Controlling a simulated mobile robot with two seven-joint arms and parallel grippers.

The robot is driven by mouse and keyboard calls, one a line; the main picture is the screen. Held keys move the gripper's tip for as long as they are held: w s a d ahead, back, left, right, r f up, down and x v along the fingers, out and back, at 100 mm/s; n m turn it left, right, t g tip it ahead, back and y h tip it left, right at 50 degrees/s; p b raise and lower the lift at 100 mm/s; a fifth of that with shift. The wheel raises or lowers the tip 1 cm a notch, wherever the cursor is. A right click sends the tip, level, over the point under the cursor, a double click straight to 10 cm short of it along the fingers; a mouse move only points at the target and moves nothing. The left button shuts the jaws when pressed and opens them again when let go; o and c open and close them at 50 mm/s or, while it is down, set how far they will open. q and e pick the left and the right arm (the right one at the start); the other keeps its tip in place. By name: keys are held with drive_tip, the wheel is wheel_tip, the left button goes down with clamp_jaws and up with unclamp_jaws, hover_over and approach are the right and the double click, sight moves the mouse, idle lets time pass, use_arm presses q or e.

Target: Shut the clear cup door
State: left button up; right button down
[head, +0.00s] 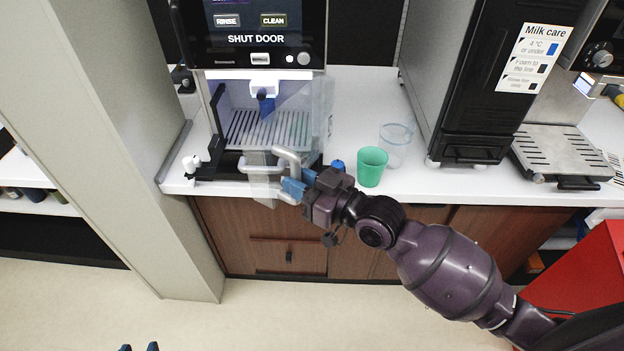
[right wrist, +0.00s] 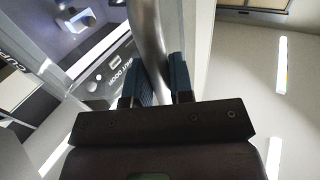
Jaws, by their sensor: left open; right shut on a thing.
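The coffee machine (head: 253,38) stands at the back left with "SHUT DOOR" on its screen. Its cup bay, with a slatted drip tray (head: 262,131), shows through and beside clear panels. The clear cup door (head: 262,187) stands ajar, jutting toward me past the counter's front edge; its exact angle is hard to tell. A grey bar handle (head: 286,153) is on it. My right gripper (head: 291,187) is shut on this handle; in the right wrist view the bar (right wrist: 148,42) runs between the two blue fingers. My left gripper (head: 139,347) is open and empty, low at the bottom edge, mostly out of view.
A green cup (head: 371,167) and a clear glass (head: 396,146) stand on the counter (head: 350,105) right of the door. A black bracket with a white knob (head: 191,163) is at the bay's left. A pale post (head: 120,130) stands left; a red box (head: 585,280) is at lower right.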

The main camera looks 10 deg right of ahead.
sight(274, 177)
drive_tip(key=shift+w+a, duration=0.3)
drive_tip(key=shift+a, duration=0.65)
drive_tip(key=shift+w+a, duration=0.1)
drive_tip(key=shift+w+a+p, duration=0.3)
drive_tip(key=shift+w+a, duration=0.05)
drive_tip(key=shift+a, duration=0.3)
drive_tip(key=shift+s+a+x, duration=0.1)
drive_tip(key=shift+x, duration=0.6)
drive_tip(key=shift+s+a+x, duration=0.15)
drive_tip(key=shift+x, duration=0.6)
drive_tip(key=shift+s+a+x, duration=0.1)
drive_tip(key=shift+x, duration=0.6)
drive_tip(key=c, duration=0.9)
unclamp_jaws()
